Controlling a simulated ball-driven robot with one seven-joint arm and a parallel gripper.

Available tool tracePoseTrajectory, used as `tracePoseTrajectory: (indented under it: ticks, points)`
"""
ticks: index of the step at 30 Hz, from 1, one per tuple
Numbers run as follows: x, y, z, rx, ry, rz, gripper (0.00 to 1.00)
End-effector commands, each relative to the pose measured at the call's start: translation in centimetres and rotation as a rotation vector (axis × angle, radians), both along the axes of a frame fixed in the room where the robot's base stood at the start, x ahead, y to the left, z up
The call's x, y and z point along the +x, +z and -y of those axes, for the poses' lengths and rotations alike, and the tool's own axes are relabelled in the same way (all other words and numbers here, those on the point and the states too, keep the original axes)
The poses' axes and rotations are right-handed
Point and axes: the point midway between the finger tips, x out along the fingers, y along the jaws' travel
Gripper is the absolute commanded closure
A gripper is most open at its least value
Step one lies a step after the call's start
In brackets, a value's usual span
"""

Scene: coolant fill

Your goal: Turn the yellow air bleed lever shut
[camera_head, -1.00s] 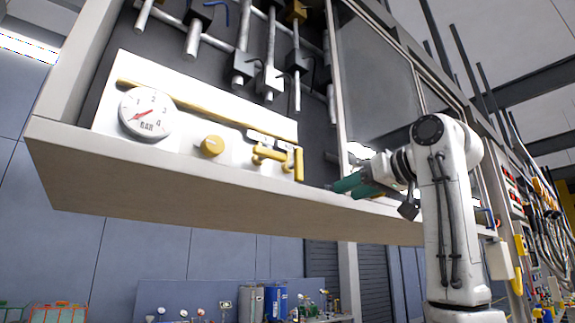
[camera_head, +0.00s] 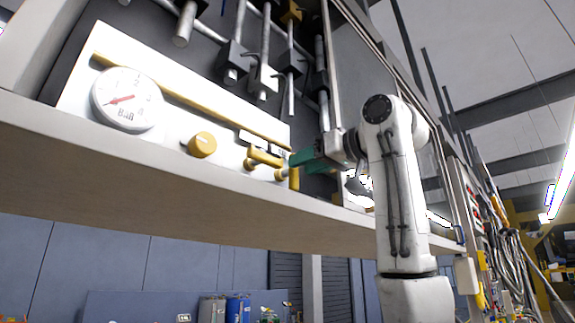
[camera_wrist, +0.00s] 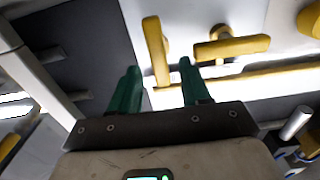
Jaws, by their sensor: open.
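Two yellow levers sit side by side on the white panel. One (camera_head: 264,158) lies roughly level, and it also shows in the wrist view (camera_wrist: 232,47). The other (camera_head: 294,179) hangs downright at the panel's right end and shows in the wrist view (camera_wrist: 155,45). I cannot read which is the air bleed lever. My gripper (camera_wrist: 159,64) has its green fingers open and apart. The hanging lever's end reaches between the fingertips in the wrist view; contact cannot be told. In the head view my gripper (camera_head: 293,160) is at that lever's upper part, partly covering it.
A yellow pipe (camera_head: 190,100) runs above the levers. A round pressure gauge (camera_head: 127,99) and a yellow knob (camera_head: 203,145) are to the left. A pale ledge (camera_head: 150,165) runs below the panel. Grey pipes (camera_head: 265,55) with dark blocks hang above.

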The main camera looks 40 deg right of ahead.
Motion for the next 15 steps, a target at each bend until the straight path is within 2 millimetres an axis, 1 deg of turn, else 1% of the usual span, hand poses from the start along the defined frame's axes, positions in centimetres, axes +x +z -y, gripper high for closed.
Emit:
tracePoseTrajectory:
  ticks: [1,6,10,15]
  points:
    - [1.1,0.3,0.0,0.002,0.001,-0.003,0.53]
    - [3.7,0.2,-0.1,0.001,0.0,-0.002,0.53]
    - [5.0,0.2,-0.1,0.0,-0.001,0.0,0.53]
    - [5.7,0.0,-0.2,0.0,-0.001,0.0,0.53]
